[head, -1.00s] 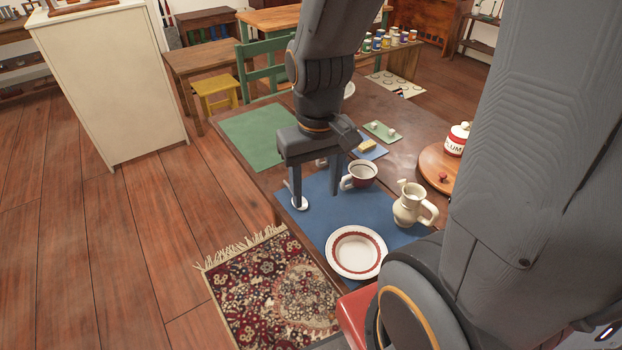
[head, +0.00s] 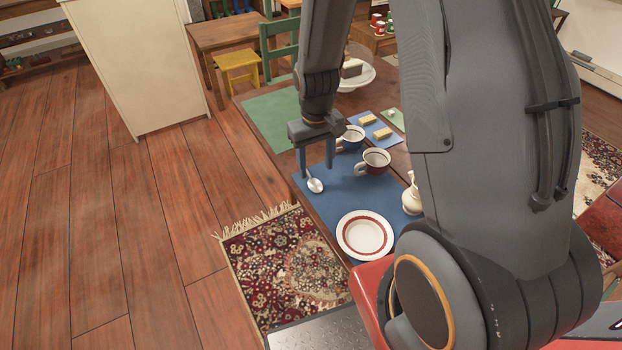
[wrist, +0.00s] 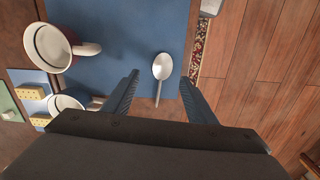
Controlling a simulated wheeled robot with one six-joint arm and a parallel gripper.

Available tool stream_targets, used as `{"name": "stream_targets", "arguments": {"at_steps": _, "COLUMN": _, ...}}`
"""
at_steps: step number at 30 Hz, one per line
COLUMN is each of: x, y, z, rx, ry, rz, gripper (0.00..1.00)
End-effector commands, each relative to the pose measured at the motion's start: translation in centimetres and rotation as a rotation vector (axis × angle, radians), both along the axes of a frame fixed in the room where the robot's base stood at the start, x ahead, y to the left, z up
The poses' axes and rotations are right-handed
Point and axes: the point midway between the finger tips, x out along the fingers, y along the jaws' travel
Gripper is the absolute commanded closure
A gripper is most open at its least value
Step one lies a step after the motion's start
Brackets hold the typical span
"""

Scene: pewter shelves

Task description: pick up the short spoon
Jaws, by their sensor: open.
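The short spoon (head: 314,184) is silver and lies on the blue mat (head: 333,202) near the table's left edge. In the wrist view the spoon (wrist: 161,69) lies between the two fingers, bowl pointing away from my gripper and handle toward it. My gripper (head: 317,170) is open and empty, with its fingers pointing down over the mat beside the spoon. It also shows at the bottom of the wrist view (wrist: 160,88). The head view hides part of the spoon's handle. I cannot tell the exact height of the fingers above the mat.
A dark red and white cup (head: 372,162) and another cup (head: 350,138) stand right of my gripper. A red-rimmed plate (head: 364,235) and a cream jug (head: 411,197) are nearer. A patterned rug (head: 285,262) lies on the floor left of the table.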

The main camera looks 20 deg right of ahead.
Motion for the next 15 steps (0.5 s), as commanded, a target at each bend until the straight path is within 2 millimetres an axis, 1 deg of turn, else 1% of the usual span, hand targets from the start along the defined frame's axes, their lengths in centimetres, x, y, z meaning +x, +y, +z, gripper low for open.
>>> {"name": "stream_targets", "arguments": {"at_steps": 5, "x": -0.1, "y": 0.1, "z": -1.1, "rx": 0.0, "ry": 0.001, "rz": 0.0, "gripper": 0.48}}
{"name": "stream_targets", "arguments": {"at_steps": 15, "x": -0.2, "y": 0.4, "z": -4.8, "rx": 0.0, "ry": 0.001, "rz": 0.0, "gripper": 0.48}}
